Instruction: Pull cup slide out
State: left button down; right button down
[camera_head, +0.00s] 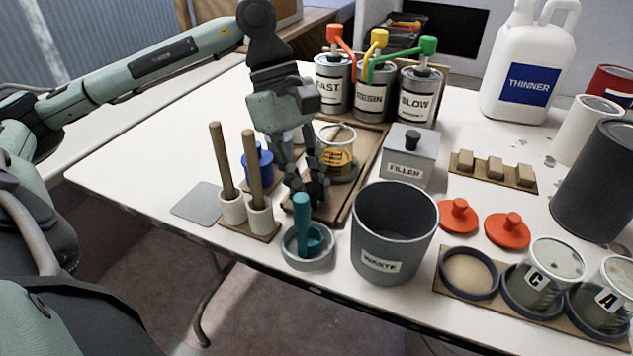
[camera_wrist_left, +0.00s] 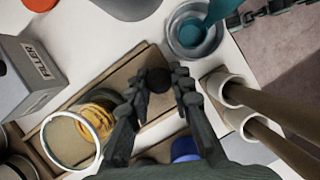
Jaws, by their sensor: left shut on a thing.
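The cup slide (camera_head: 352,190) is a long wooden board or tray running back from the table's front edge; in the wrist view it shows as brown wood (camera_wrist_left: 118,78). A clear cup (camera_head: 337,155) with an amber band stands on it, behind my fingers; the wrist view shows this cup (camera_wrist_left: 72,138) at lower left. My left gripper (camera_head: 308,192) points down at the slide's front end. In the wrist view its fingers (camera_wrist_left: 159,79) close around a dark round knob (camera_wrist_left: 158,80) on the slide. In the head view the fingers hide the knob. My right gripper is not in view.
Close to the gripper stand two wooden sticks in white holders (camera_head: 247,212), a teal-handled tool in a grey dish (camera_head: 308,258), a waste bin (camera_head: 393,235) and a blue pot (camera_head: 260,165). A filler box (camera_head: 408,158) and pump cans (camera_head: 372,95) stand behind.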

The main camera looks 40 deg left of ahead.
pick_arm(q)
jog(key=shift+w, duration=0.1)
jog(key=c, duration=1.3)
grip_release()
jog(key=v, duration=1.2)
jog(key=shift+r, duration=0.1)
jog(key=shift+d, duration=0.1)
